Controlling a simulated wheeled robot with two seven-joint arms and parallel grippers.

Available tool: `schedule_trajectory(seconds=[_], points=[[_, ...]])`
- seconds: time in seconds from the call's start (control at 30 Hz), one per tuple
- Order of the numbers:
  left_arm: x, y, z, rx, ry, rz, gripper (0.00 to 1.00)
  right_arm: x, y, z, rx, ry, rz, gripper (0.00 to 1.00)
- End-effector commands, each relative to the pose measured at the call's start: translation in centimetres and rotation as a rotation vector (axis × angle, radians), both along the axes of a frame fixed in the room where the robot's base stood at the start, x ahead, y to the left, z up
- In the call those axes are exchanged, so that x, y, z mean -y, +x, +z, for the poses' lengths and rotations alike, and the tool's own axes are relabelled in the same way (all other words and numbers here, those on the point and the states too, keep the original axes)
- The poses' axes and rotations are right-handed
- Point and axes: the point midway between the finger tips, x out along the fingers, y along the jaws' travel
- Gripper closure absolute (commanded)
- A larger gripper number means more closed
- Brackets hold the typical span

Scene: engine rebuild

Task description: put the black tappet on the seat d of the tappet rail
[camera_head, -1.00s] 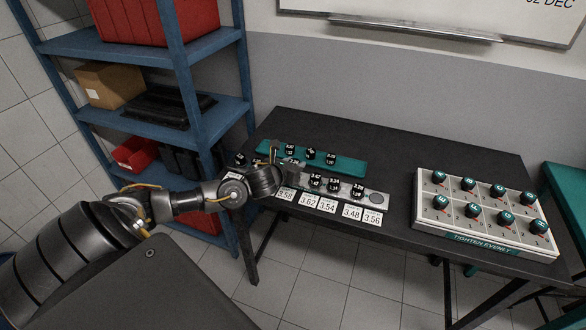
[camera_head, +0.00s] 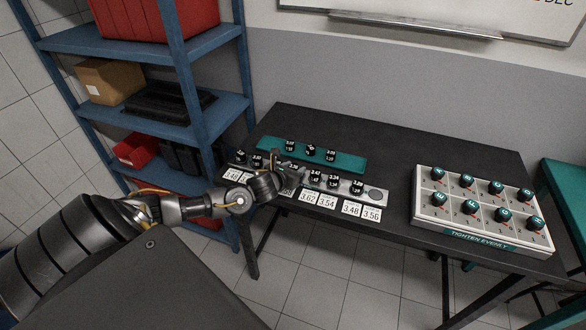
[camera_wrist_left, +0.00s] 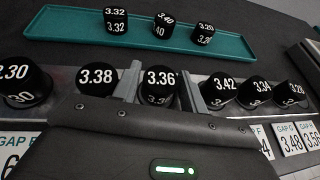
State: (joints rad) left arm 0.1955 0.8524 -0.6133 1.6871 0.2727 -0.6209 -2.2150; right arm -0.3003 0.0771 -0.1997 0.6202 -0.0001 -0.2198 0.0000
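Black numbered tappets stand in a row on the grey tappet rail (camera_head: 376,193). In the left wrist view, the tappet marked 3.36 (camera_wrist_left: 159,84) stands upright between the two fingers of my left gripper (camera_wrist_left: 163,82). The fingers are apart, with a narrow gap beside the tappet. The 3.38 tappet (camera_wrist_left: 97,79) is to its left and the 3.42 tappet (camera_wrist_left: 219,89) to its right. In the head view my left gripper (camera_head: 284,168) is over the rail's middle-left part and hides some of it. My right gripper is not in view.
A green tray (camera_head: 350,166) with three black tappets (camera_head: 310,150) lies behind the rail. White gap cards (camera_head: 327,201) line the rail's front. A white box with several knobs (camera_head: 425,213) stands at the right. A blue shelf (camera_head: 190,80) is at the left. Bare table lies between.

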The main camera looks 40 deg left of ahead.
Motion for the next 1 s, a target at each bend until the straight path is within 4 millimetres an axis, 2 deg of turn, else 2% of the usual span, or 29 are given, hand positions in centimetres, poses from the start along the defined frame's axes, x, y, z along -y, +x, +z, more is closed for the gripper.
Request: schedule_trajectory(seconds=[0.37,0.47,0.8,1.0], points=[[0.0,-0.4,0.4,-0.001,0.001,0.0,0.57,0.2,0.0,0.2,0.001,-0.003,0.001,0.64],[0.3,-1.6,0.9,0.0,0.001,-0.002,0.57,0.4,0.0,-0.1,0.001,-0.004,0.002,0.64],[1.5,-8.0,3.4,-0.002,0.0,-0.004,0.57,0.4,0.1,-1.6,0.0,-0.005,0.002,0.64],[1.8,-10.3,4.5,-0.001,0.0,0.0,0.57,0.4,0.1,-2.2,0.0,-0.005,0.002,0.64]])
